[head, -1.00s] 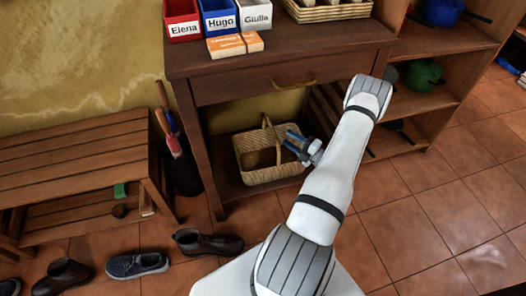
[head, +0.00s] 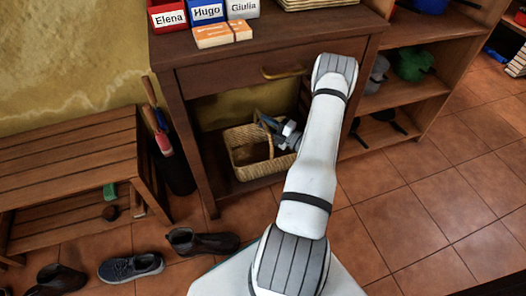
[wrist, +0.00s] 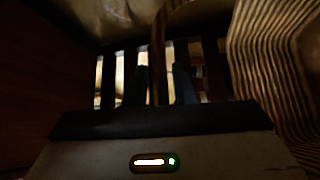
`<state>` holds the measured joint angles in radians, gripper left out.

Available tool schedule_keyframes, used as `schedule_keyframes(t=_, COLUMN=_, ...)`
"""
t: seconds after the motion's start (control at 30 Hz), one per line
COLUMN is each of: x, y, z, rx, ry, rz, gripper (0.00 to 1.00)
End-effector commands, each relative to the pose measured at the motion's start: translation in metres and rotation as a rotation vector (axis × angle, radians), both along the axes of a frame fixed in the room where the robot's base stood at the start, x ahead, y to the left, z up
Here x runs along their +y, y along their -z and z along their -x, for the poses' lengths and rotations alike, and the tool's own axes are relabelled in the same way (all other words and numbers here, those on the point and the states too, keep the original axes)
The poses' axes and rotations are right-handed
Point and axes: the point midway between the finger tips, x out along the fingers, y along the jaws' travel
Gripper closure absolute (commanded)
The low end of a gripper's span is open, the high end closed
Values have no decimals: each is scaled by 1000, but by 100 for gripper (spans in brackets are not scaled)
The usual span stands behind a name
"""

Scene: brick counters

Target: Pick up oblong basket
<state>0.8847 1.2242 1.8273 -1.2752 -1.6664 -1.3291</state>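The oblong wicker basket (head: 243,167) stands on the low shelf under the wooden table, its arched handle rising from it. In the wrist view its woven side (wrist: 275,60) fills the right edge, close and dark. My gripper (head: 267,123) is at the handle, above the basket's opening. In the wrist view the two blue-grey fingers of my gripper (wrist: 162,85) stand apart, with the handle (wrist: 157,65) showing between them. I cannot tell whether either finger touches the handle. My arm hides the right part of the shelf.
The table's drawer front (head: 235,75) hangs over the basket, and a table leg (head: 189,135) stands left of it. A dark umbrella holder (head: 177,172), a slatted bench (head: 70,150) and shoes (head: 130,267) are to the left. Open floor (head: 410,210) lies to the right.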

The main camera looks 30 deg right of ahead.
Motion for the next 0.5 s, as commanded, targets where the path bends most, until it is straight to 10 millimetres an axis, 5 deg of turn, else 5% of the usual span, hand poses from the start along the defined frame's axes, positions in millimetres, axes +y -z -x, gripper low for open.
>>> schedule_keyframes(t=0.27, x=0, y=0, z=0, rx=0, ry=-1, rz=0, gripper=100)
schedule_keyframes(t=0.5, x=1, y=0, z=0, rx=1, ry=-1, rz=0, gripper=100)
